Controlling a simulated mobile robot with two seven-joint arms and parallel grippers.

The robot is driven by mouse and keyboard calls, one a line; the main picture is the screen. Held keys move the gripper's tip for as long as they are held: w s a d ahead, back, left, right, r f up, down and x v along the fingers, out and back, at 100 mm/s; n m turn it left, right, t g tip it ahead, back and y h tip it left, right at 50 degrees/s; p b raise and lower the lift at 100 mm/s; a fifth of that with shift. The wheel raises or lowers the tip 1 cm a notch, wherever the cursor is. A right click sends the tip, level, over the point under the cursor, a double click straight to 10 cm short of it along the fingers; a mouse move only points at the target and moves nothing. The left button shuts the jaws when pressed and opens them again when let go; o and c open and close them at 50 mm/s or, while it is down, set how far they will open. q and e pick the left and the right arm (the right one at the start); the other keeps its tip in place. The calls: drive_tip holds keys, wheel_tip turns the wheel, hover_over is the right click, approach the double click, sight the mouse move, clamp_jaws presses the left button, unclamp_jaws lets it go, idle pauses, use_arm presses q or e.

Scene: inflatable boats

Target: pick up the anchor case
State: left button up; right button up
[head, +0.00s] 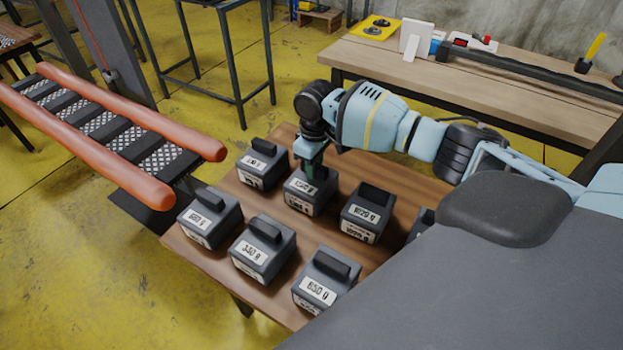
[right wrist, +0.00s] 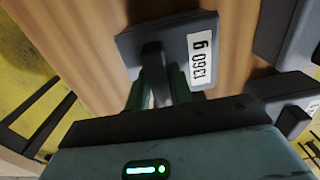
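Several dark grey cases with top handles and white weight labels stand on a brown wooden table (head: 399,204). No label I can read says anchor. My right gripper (head: 311,172) points down at the back-row middle case (head: 310,196), with its green fingers on both sides of the handle. In the right wrist view the gripper (right wrist: 162,88) straddles the dark handle of this case, whose label (right wrist: 202,58) reads 1360 g. The case appears to rest on the table. Whether the fingers press on the handle is unclear. My left gripper is out of view.
Neighbouring cases stand close by: one at left (head: 262,167), one at right (head: 367,212) and a front row (head: 263,249). A long workbench (head: 480,88) with tools stands behind.

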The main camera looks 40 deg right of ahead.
clamp_jaws()
idle(0.9)
drive_tip(key=shift+w+r, duration=0.15)
